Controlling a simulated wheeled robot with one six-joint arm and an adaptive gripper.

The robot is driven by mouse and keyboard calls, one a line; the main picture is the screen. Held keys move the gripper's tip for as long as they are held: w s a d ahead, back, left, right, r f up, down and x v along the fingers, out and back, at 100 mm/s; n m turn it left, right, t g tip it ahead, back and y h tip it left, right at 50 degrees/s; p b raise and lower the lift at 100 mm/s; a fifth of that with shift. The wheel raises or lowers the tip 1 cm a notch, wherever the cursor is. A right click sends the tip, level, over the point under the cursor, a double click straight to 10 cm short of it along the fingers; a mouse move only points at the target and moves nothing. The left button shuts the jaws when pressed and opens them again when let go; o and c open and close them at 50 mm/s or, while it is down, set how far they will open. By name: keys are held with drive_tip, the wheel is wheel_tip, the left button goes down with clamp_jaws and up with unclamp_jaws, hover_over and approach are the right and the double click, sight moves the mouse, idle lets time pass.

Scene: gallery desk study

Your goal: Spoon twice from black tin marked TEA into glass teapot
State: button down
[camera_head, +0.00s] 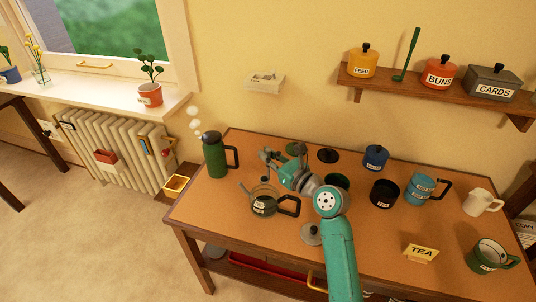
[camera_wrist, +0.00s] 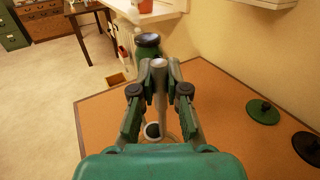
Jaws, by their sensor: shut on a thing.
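My gripper (camera_head: 268,158) is shut on a grey spoon (camera_wrist: 160,92), whose handle stands roughly upright between the fingers (camera_wrist: 160,88) in the wrist view. A dark round patch shows at its lower end; I cannot tell whether it is the spoon's bowl or something below it. The glass teapot (camera_head: 264,207), with a dark handle at right, stands on the desk just below my gripper. Whether the spoon is inside its mouth is unclear. The black tin (camera_head: 384,194) with a small pale label stands right of my arm; its inside looks dark.
A green flask (camera_head: 215,157) stands left of the teapot. A green lid (camera_wrist: 263,111) and a black lid (camera_head: 328,155) lie behind. A grey lid (camera_head: 311,235) lies in front. A blue pot (camera_head: 376,158), blue mug (camera_head: 419,191) and TEA sign (camera_head: 421,253) stand at right.

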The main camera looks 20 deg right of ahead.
drive_tip(key=shift+s+a+n, duration=0.35)
drive_tip(key=shift+a+n, duration=0.2)
drive_tip(key=shift+n, duration=0.2)
drive_tip(key=shift+s+a+n, duration=0.3)
drive_tip(key=shift+a+n, duration=0.25)
drive_tip(key=shift+n, duration=0.2)
drive_tip(key=shift+s+a+f+n, duration=0.2)
drive_tip(key=shift+s+a+n, duration=0.15)
drive_tip(key=shift+a+n, duration=0.35)
drive_tip(key=shift+s+a+f+n, duration=0.2)
drive_tip(key=shift+s+a+n, duration=0.15)
drive_tip(key=shift+n, duration=0.55)
drive_tip(key=shift+a, duration=0.1)
drive_tip(key=shift+s+a+f+n+t+y, duration=0.15)
drive_tip(key=shift+s+a+f+n+y, duration=0.25)
drive_tip(key=shift+n, duration=0.45)
drive_tip(key=shift+s+a+f+n+t+y, duration=0.15)
drive_tip(key=shift+a+f+n, duration=0.15)
drive_tip(key=shift+a+n, duration=0.4)
drive_tip(key=shift+d+f+n, duration=0.1)
drive_tip(key=shift+n, duration=0.15)
drive_tip(key=shift+s+a+f+n, duration=0.2)
drive_tip(key=shift+a+f+n, duration=0.2)
drive_tip(key=shift+n, duration=0.4)
drive_tip(key=shift+s+a+f+n, duration=0.25)
drive_tip(key=shift+f+n, duration=0.25)
drive_tip(key=shift+n, duration=0.3)
